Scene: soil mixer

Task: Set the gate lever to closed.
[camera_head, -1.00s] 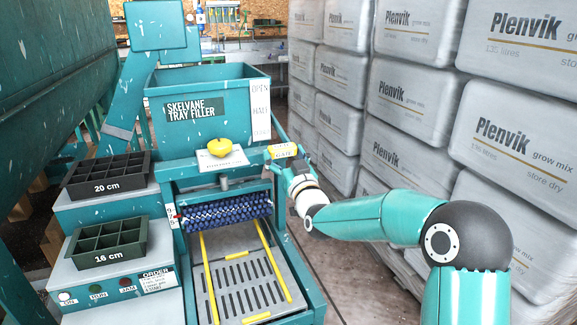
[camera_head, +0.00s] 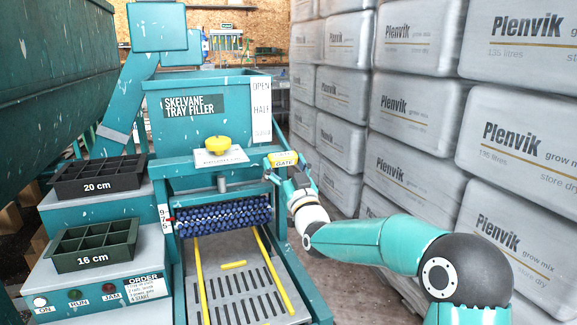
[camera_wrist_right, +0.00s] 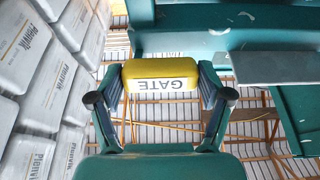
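The gate lever has a yellow handle (camera_head: 284,160) marked GATE at the right of the teal tray filler (camera_head: 206,133). My right gripper (camera_head: 290,172) is at the handle from the front right. In the right wrist view, its two fingers (camera_wrist_right: 160,84) flank the ends of the yellow handle (camera_wrist_right: 160,75) and appear to hold it. My left gripper is not in view.
A yellow knob (camera_head: 213,143) is left of the lever. Below are a blue brush roller (camera_head: 222,217) and a slotted bed (camera_head: 240,290). Dark trays (camera_head: 97,178) and green trays (camera_head: 95,245) stand at left. Stacked grow-mix bags (camera_head: 420,110) wall the right side close to my arm.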

